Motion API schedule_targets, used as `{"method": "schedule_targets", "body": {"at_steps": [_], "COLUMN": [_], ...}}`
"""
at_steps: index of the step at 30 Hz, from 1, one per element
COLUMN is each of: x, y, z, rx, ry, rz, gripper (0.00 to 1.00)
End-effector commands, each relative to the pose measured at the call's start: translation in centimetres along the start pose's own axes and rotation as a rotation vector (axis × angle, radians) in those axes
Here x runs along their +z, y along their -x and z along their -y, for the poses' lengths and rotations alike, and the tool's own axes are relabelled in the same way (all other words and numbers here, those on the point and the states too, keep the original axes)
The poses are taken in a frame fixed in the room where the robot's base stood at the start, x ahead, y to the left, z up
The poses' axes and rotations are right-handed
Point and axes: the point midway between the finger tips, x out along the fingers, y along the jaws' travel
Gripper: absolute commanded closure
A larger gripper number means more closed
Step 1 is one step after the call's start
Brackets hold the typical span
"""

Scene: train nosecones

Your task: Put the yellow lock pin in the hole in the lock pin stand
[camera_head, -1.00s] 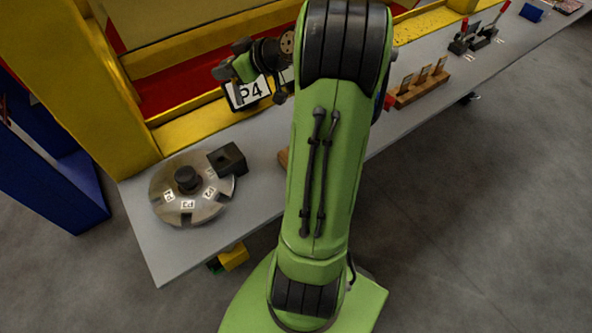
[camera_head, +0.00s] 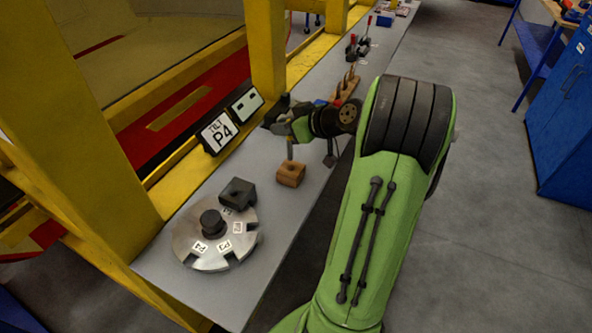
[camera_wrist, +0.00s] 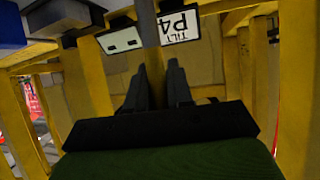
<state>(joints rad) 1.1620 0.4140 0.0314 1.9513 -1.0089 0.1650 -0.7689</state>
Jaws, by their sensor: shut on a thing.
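My gripper (camera_head: 282,126) is in the air over the grey table, behind and above a small brown wooden block (camera_head: 291,175). The block has a dark round hole and looks like the lock pin stand. In the wrist view my gripper's two dark fingers (camera_wrist: 158,82) are close together around a narrow yellowish-brown bar (camera_wrist: 149,28), which looks like the yellow lock pin. The bar runs up from between the fingertips. In the head view the held pin cannot be made out clearly, as the hand hides much of it.
A metal disc (camera_head: 188,249) with labels and a dark block (camera_head: 237,193) lie on the table's near end. A P4 sign (camera_head: 219,133) stands at the yellow frame. A wooden rack (camera_head: 345,91) and red-handled clamps (camera_head: 352,48) stand farther along. Table between disc and wooden block is clear.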

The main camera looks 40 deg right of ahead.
Motion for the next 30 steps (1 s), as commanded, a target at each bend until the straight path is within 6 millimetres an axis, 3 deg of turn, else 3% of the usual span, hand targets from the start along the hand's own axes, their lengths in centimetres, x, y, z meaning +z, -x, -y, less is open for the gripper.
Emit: {"method": "schedule_targets", "body": {"at_steps": [2,12,23,24,28,30], "x": [2.0,6.3,6.6,6.5,6.5,6.5], "y": [-1.1,-3.4,-3.6,-3.5,-3.5,-3.5], "z": [0.0,0.0,-0.1,-0.1,-0.1,-0.1], "rx": [-0.001,0.0,0.002,0.002,0.002,0.002], "ry": [-0.005,-0.002,0.001,0.0,0.0,0.0], "rz": [0.001,-0.001,-0.001,0.0,0.0,0.0], "gripper": [1.0,1.0,1.0,0.74,0.55,0.53]}}
